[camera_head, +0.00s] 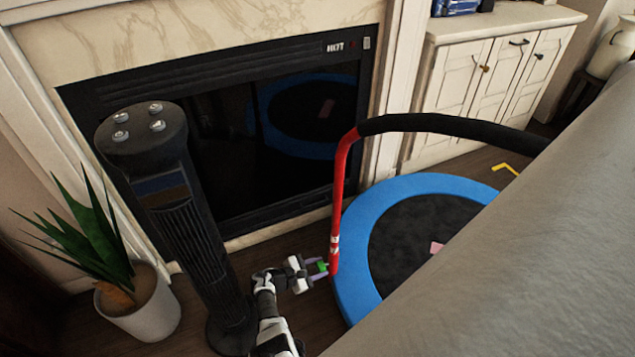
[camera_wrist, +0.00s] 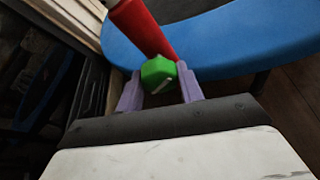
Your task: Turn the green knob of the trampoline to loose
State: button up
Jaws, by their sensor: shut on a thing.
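The trampoline (camera_head: 354,276) has a blue padded rim and a dark mat; its red handle post (camera_head: 338,205) rises to a black padded bar. The green knob (camera_head: 322,267) is at the lower end of the red post. In the wrist view the green knob (camera_wrist: 158,74) sits between the two purple fingers, with a pale line on its face. My gripper (camera_head: 317,268) reaches it from the left and is shut on the knob; it also shows in the wrist view (camera_wrist: 160,88). The knob's far side is hidden.
A black tower fan (camera_head: 190,220) stands close left of my arm. A potted plant (camera_head: 140,305) is further left. A fireplace (camera_head: 270,120) is behind. A large grey sofa-like surface (camera_head: 520,230) covers the right side and hides part of the trampoline.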

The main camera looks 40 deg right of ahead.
jog(key=shift+w+n+g+b, duration=0.1)
jog(key=shift+n+g+b, duration=0.25)
jog(key=shift+n+g, duration=0.5)
jog(key=n+g+b, duration=0.1)
jog(key=n+b, duration=0.1)
jog(key=shift+f+n+y, duration=0.15)
jog(key=shift+n+y, duration=0.2)
jog(key=shift+y, duration=0.05)
jog(key=n+g+b, duration=0.2)
jog(key=b, duration=0.1)
jog(key=shift+f, duration=0.1)
jog(key=shift+n+g+b, duration=0.35)
jog(key=shift+n+b, duration=0.2)
jog(key=shift+n, duration=0.15)
jog(key=shift+r+n+g+b, duration=0.25)
jog(key=shift+n+g+b, duration=0.15)
jog(key=shift+n+b, duration=0.15)
jog(key=o, duration=1)
